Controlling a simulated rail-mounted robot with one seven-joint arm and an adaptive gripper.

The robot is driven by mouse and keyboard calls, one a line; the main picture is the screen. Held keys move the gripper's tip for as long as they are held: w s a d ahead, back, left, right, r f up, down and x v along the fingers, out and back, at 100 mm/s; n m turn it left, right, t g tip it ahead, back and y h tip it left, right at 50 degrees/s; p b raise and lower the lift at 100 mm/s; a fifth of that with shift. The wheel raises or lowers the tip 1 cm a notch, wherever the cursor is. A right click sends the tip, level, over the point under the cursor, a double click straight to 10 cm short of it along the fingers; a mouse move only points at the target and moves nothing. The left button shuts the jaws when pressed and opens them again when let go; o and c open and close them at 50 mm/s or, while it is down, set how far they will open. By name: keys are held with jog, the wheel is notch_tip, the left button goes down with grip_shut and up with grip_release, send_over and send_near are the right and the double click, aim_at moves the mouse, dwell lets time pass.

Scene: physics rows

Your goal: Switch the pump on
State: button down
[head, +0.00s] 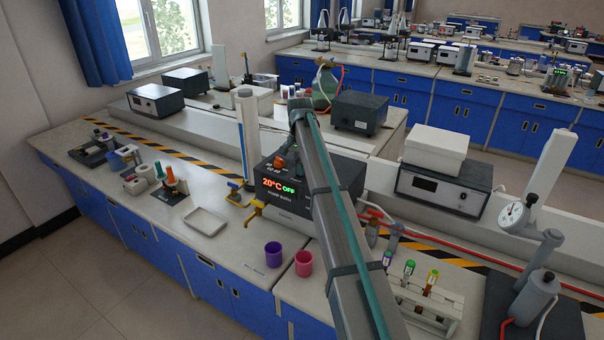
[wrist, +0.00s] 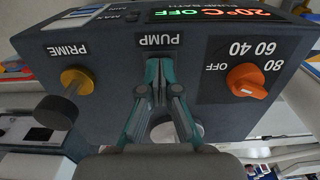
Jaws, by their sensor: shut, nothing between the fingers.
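The pump bath (head: 318,182) is a dark box with a display reading 20°C OFF, standing on the near bench behind my arm. In the wrist view its panel (wrist: 215,110) appears upside down, with a PUMP label (wrist: 158,40) in the middle. My gripper (wrist: 159,62) is shut and empty, its fingertips just by that label. Whether they touch the panel, I cannot tell. The fingers cover the area around the label, so any pump switch there is hidden. A pale round part (wrist: 172,132) shows partly behind the fingers.
On the panel, an orange dial (wrist: 248,80) marked OFF, 40, 60, 80 sits right of my fingers, and a yellow-stemmed PRIME knob (wrist: 68,95) left. A purple cup (head: 274,254), a pink cup (head: 303,263) and a tube rack (head: 425,305) stand in front of the bath.

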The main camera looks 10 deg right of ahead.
jog(key=shift+f, duration=0.3)
jog(key=shift+r, duration=0.15)
jog(key=shift+r+p, duration=1.75)
jog(key=shift+r, duration=1.6)
